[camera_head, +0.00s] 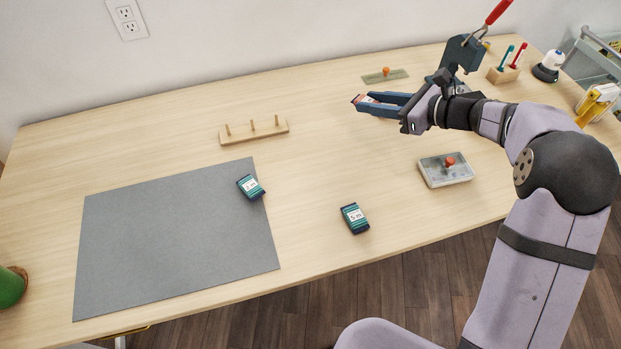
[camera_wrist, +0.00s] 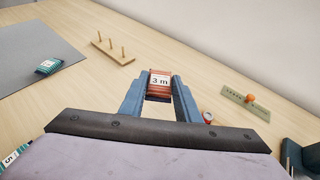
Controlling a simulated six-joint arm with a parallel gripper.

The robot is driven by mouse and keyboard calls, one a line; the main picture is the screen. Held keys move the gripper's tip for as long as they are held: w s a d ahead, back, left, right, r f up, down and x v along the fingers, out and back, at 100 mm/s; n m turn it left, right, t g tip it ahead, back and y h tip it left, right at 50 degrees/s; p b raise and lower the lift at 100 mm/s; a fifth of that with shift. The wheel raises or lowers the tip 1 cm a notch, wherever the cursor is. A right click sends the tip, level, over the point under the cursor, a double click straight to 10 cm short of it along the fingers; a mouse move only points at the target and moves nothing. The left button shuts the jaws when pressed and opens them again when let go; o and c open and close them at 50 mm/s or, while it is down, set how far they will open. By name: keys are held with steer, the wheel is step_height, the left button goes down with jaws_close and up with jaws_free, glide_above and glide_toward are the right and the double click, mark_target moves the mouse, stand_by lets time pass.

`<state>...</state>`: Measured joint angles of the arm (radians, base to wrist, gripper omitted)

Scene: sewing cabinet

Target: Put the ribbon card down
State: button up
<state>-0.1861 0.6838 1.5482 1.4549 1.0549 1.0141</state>
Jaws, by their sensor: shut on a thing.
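My gripper (camera_head: 372,104) is shut on a reddish-brown ribbon card with a white "3 m" label, seen clearly between the blue fingers in the wrist view (camera_wrist: 160,80). The gripper is over the back right part of the table; I cannot tell whether the card touches the wood. A teal ribbon card (camera_head: 250,187) lies at the right edge of the grey mat (camera_head: 150,250). Another teal card, marked "5 m" (camera_head: 355,218), lies on bare wood near the front edge.
A wooden rack with three pegs (camera_head: 254,132) stands behind the mat. A green plate with an orange knob (camera_head: 386,75) lies at the back. A clear box with a red knob (camera_head: 446,170) and a dark press (camera_head: 460,58) are to the right. Bare wood lies between.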

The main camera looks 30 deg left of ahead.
steer(key=s+a+n+g, duration=0.3)
steer(key=s+a+g, duration=0.1)
steer(key=s+a, duration=0.4)
steer(key=n+g, duration=0.4)
glide_above(317, 177)
steer(key=shift+m+t+h, duration=0.3)
steer(key=shift+h, duration=0.1)
steer(key=shift+f+b, duration=0.6)
steer(key=shift+f, duration=4.3)
steer(key=shift+f, duration=0.15)
steer(key=o, duration=1)
steer(key=shift+r, duration=0.2)
steer(key=v, duration=1.2)
steer(key=shift+w+f, duration=0.1)
